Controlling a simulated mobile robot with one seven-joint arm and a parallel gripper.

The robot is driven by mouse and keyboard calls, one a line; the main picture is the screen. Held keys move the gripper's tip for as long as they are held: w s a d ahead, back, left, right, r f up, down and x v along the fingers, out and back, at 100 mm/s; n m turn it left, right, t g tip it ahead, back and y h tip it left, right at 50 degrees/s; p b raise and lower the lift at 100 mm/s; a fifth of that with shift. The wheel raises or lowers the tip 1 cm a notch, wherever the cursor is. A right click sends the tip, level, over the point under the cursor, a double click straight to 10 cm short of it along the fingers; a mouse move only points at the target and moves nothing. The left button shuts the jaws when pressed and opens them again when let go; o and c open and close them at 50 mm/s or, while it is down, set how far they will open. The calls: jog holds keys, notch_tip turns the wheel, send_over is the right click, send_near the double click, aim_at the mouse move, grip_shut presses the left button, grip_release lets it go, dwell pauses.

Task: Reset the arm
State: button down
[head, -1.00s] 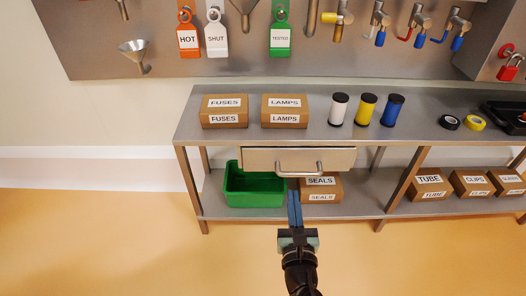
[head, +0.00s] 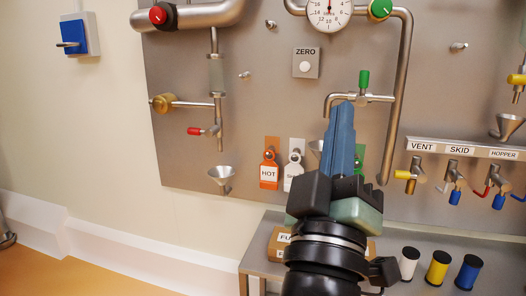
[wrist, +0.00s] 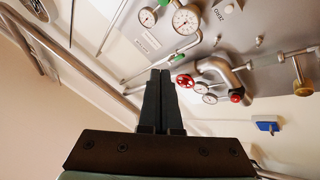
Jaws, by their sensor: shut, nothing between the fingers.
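My gripper (head: 343,125) is raised in front of the steel panel (head: 260,110) in the head view, its blue fingers pointing up and together. It is shut and empty. In the wrist view, my gripper (wrist: 160,78) shows two dark fingers side by side with nothing between them. It covers part of the tags and the pipework behind it. Whether it touches the panel cannot be told, but no contact shows.
The panel carries a gauge (head: 327,12), a red knob (head: 159,15), a green-handled valve (head: 364,82), a HOT tag (head: 269,172) and a funnel (head: 221,178). Coloured spools (head: 438,267) stand on the bench (head: 256,262) below. The wall at left is mostly bare.

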jog(key=s+a+r+m+t+y+p, duration=0.2)
jog(key=s+a+r+y, duration=0.25)
jog(key=r, duration=0.35)
jog(key=s+a+r+m+t+y+p, duration=0.2)
jog(key=s+a+r+m+y, duration=0.1)
jog(key=s+a+r, duration=0.4)
notch_tip(320, 180, up, 37)
jog(key=w+d+p, duration=0.1)
jog(key=d+p, duration=0.1)
jog(key=p, duration=3.4)
jog(key=shift+w+d+f+g, duration=0.2)
jog(key=shift+w+d+g, duration=0.1)
jog(key=shift+w+d, duration=0.1)
